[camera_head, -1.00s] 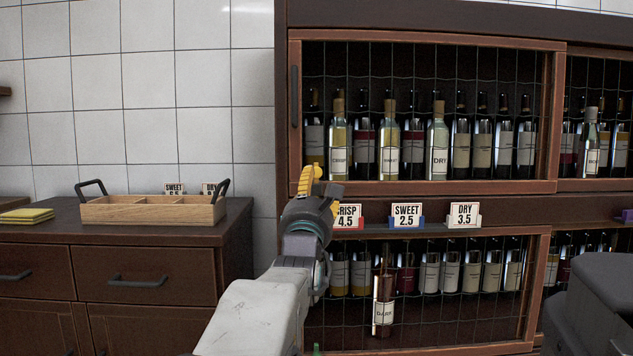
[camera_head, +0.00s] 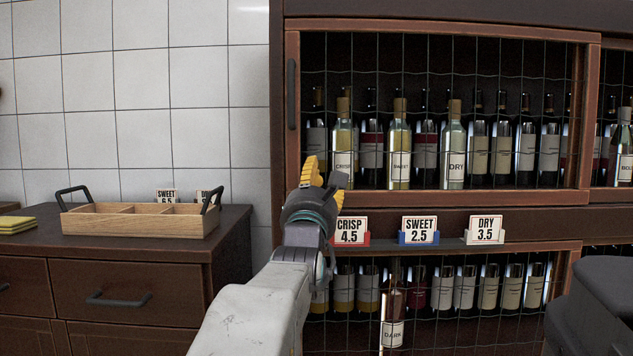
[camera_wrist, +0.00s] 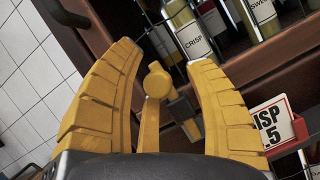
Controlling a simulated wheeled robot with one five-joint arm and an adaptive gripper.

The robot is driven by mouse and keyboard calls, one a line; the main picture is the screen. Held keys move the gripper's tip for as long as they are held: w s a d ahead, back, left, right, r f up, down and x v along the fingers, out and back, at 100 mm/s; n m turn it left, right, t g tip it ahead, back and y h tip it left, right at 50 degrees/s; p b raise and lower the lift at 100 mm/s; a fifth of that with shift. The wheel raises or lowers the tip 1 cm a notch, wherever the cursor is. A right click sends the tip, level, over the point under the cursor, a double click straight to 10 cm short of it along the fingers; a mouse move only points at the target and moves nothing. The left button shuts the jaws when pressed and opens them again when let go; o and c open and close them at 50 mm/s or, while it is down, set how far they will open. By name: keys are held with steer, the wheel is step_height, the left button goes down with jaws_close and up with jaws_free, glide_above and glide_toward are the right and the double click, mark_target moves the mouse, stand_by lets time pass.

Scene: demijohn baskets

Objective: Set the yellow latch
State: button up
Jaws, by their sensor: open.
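The yellow latch, with a round knob (camera_wrist: 158,81) on a narrow yellow stem, shows in the wrist view between the two fingers of my gripper (camera_wrist: 165,85). The fingers are ridged, yellow and spread apart, with gaps visible on both sides of the knob. Whether the fingertips reach past the knob cannot be told. In the head view my gripper (camera_head: 314,172) is at the lower left corner of the wine cabinet's frame, and it hides the latch there.
A wire-fronted cabinet (camera_head: 440,196) holds bottles, with a dark vertical handle (camera_head: 291,92) at left. Price cards sit below, including CRISP 4.5 (camera_head: 350,231) just right of my gripper. A wooden tray (camera_head: 140,225) stands on the left counter.

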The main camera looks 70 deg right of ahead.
steer(key=shift+c, duration=0.3)
jaws_close()
